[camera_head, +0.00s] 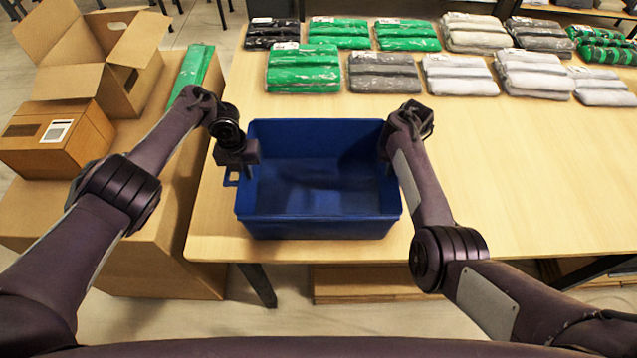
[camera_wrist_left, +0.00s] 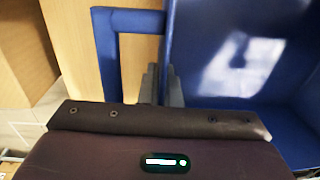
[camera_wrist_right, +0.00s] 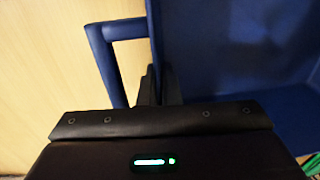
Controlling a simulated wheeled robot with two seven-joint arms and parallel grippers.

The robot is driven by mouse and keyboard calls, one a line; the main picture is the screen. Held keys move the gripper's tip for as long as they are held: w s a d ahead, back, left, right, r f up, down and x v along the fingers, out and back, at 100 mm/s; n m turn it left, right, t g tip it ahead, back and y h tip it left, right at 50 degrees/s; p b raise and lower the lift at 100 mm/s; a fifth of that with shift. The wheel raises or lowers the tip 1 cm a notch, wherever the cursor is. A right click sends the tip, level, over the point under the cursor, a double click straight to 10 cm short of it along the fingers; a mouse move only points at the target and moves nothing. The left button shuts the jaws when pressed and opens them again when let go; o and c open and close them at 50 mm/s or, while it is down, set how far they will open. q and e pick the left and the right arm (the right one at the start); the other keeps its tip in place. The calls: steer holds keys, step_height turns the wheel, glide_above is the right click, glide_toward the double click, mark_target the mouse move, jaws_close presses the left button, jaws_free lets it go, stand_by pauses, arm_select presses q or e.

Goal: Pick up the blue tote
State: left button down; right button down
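The blue tote (camera_head: 318,228) is empty and upright at the front left of the table, close to its front edge. I cannot tell whether its base touches the tabletop. My left gripper (camera_head: 248,170) is at the tote's left wall. In the left wrist view its fingers (camera_wrist_left: 161,86) are close together with the wall between them, beside a side handle (camera_wrist_left: 108,55). My right gripper (camera_head: 386,167) is at the right wall. In the right wrist view its fingers (camera_wrist_right: 158,86) also close around the wall, beside the other handle (camera_wrist_right: 108,62).
Bagged green, grey, white and black garments (camera_head: 385,72) lie in rows along the back of the table (camera_head: 520,180). An open cardboard box (camera_head: 128,75), a closed box (camera_head: 60,140) and a green package (camera_head: 192,66) are on the left. The table right of the tote is clear.

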arm_select(q)
steer(key=shift+w+r, duration=0.1)
steer(key=shift+r, duration=0.05)
arm_select(e)
steer(key=shift+r, duration=0.1)
